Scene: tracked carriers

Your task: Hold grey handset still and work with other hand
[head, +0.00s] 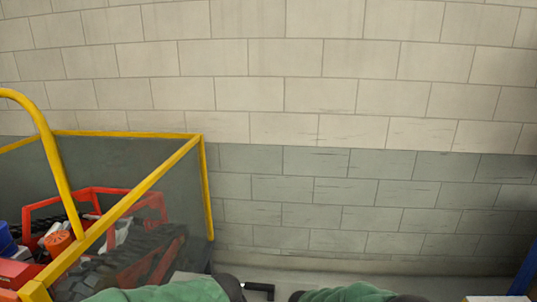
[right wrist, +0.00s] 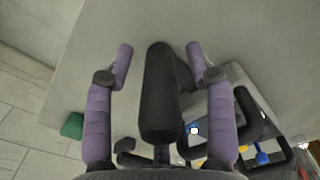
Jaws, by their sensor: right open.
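My right gripper (right wrist: 160,52) shows in the right wrist view, its two purple-padded fingers wide apart. A dark grey, rounded, elongated thing (right wrist: 160,95) lies between the fingers, with a gap on each side. I cannot tell whether it is the grey handset. My left gripper cannot be made out in either view. In the head view only my green-sleeved arms show along the bottom edge, and no handset can be made out there.
A yellow-framed carrier (head: 150,188) with grey mesh sides stands at the left. It holds a red crate (head: 95,190), black ribbed parts (head: 95,275) and an orange-capped item (head: 57,243). A block wall (head: 330,190) closes the back. A blue post (head: 525,270) shows at right.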

